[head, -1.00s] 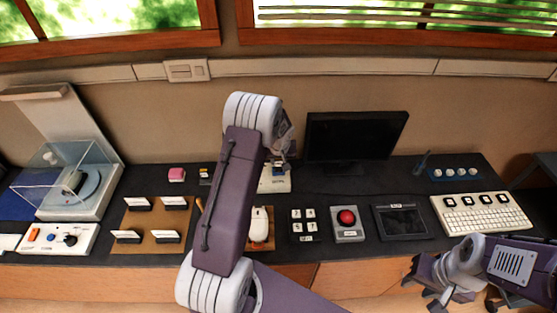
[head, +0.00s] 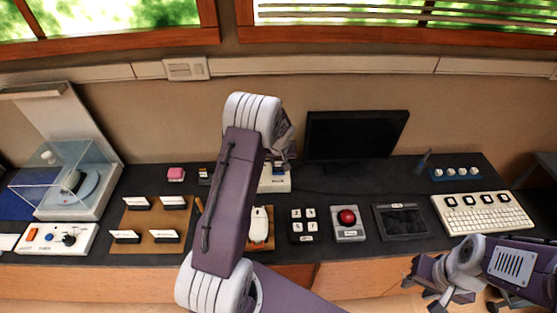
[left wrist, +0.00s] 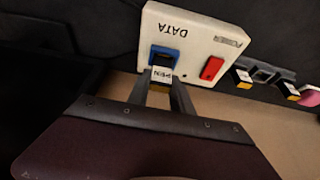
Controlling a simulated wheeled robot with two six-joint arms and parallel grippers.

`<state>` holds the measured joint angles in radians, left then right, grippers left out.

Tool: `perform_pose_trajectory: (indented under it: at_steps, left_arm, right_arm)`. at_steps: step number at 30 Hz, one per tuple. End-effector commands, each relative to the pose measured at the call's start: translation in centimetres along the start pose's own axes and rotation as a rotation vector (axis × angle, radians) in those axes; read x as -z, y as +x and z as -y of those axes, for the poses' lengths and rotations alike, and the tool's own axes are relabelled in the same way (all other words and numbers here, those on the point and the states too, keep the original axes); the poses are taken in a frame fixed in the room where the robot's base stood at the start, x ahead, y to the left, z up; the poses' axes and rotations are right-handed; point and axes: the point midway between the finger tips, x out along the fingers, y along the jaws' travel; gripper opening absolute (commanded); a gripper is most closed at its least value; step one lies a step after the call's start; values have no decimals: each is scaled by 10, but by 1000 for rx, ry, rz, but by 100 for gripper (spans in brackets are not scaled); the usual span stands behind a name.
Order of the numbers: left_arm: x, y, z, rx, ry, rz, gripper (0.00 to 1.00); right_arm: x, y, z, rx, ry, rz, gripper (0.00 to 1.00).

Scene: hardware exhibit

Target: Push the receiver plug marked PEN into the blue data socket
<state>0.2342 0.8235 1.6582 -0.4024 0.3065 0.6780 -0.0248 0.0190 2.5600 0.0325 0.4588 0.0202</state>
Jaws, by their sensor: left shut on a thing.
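The white socket box (left wrist: 196,40) stands at the back of the counter and also shows in the head view (head: 273,184). Its blue data socket (left wrist: 166,52) is beside the word DATA, with a red socket next to POWER. My left gripper (left wrist: 162,92) is shut on the receiver plug marked PEN (left wrist: 161,75). The plug is lined up at the blue socket's opening; I cannot tell how deep it sits. In the head view my left gripper (head: 284,157) is partly hidden by its arm. My right gripper (head: 426,284) is open and empty at the lower right.
Two other dark plugs with yellow ends (left wrist: 243,77) lie past the red socket, near a pink block (head: 176,174). A black monitor (head: 357,135) stands right of the box. A white mouse (head: 259,223) and red-button box (head: 347,222) are nearer the front.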

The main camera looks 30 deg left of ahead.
Motion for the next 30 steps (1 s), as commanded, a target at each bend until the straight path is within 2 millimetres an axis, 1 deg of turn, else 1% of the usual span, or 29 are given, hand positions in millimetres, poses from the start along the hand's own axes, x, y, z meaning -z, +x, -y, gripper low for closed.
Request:
perform_pose_trajectory:
  at_steps: [30]
  left_arm:
    - [-6,14,0,0,0,0,0]
  right_arm:
    - [-2,16,0,0,0,0,36]
